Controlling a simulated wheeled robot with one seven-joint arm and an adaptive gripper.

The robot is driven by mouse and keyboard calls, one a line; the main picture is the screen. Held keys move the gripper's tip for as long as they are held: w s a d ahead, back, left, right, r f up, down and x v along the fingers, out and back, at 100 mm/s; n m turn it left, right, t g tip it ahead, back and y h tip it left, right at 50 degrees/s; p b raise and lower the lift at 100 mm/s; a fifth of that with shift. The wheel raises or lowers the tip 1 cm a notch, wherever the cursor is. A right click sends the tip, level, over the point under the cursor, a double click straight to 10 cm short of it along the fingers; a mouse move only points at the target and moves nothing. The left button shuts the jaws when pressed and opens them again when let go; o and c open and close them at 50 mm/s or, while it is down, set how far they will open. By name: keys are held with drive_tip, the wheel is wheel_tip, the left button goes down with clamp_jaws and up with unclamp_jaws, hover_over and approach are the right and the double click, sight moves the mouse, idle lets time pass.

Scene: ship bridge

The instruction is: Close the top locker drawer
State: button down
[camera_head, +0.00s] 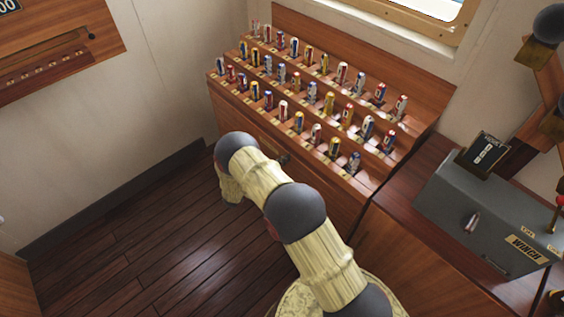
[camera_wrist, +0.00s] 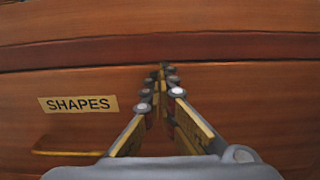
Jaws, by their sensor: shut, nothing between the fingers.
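The wooden locker (camera_head: 330,190) has tiered rows of small coloured rolls on top. In the wrist view, the top locker drawer's front (camera_wrist: 240,100) fills the lower part, with a brass "SHAPES" label (camera_wrist: 78,104) and a brass pull (camera_wrist: 65,153) at left. A dark seam runs along its top edge beneath a wooden lip. How far the drawer stands out cannot be told. My gripper (camera_wrist: 163,70) is shut and empty, with its tips at or very near the drawer front's upper edge, right of the label. In the head view my arm hides the gripper and part of the front.
A grey metal box (camera_head: 485,225) stands on the wooden counter (camera_head: 405,178) to the right of the locker. The dark plank floor (camera_head: 130,245) is clear at left. A wall and a window frame (camera_head: 400,22) lie behind.

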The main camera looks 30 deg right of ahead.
drive_tip(key=p+v, duration=0.1)
drive_tip(key=v, duration=1.3)
drive_tip(key=shift+p, duration=0.4)
